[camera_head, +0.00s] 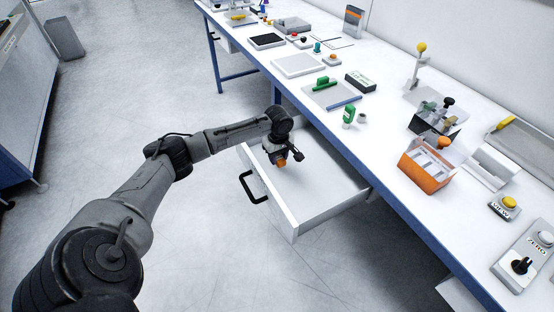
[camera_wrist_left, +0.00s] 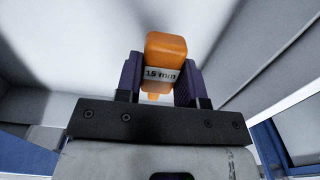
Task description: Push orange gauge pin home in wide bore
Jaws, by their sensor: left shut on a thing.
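The orange gauge pin (camera_head: 281,161) shows in the head view as a small orange piece at my left gripper (camera_head: 287,157), over the open drawer. In the left wrist view, the orange pin's block-shaped handle (camera_wrist_left: 166,46) sits between the two dark finger pads of my left gripper (camera_wrist_left: 160,79). The gripper is shut on it. I cannot make out the wide bore in either view. My right gripper is not in view.
The white drawer (camera_head: 318,192) stands open from the blue-framed bench (camera_head: 384,150), its black handle (camera_head: 252,188) facing left. An orange box (camera_head: 424,168) with pale slots and a dark knobbed holder (camera_head: 434,122) stand on the bench. Green pieces and a button box (camera_head: 506,207) are also there.

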